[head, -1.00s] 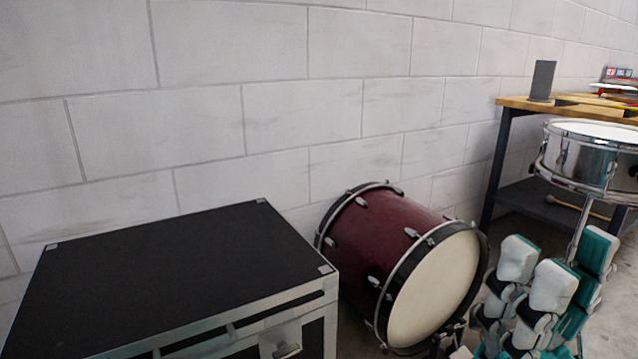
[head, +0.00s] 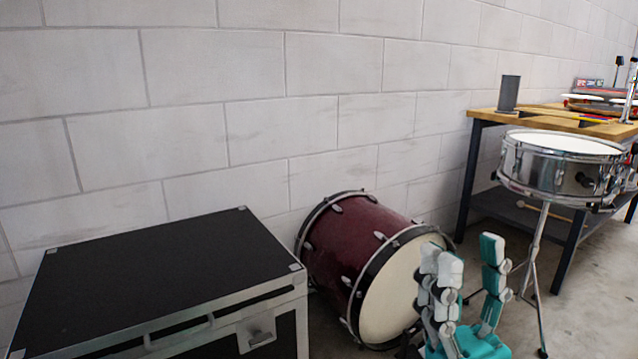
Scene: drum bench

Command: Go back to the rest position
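My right gripper (head: 468,262) shows at the lower right in the head view, with white and teal fingers pointing up. Its fingers stand apart with a clear gap, and nothing shows between them. It is in front of the right edge of the bass drum in the picture. My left gripper is outside the view.
A black flight case (head: 160,268) stands at lower left. A dark red bass drum (head: 365,243) lies beside it. A snare drum (head: 560,162) on a stand is at right, before a wooden-topped workbench (head: 535,112). A drumstick lies on the bench's lower shelf. A block wall runs behind.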

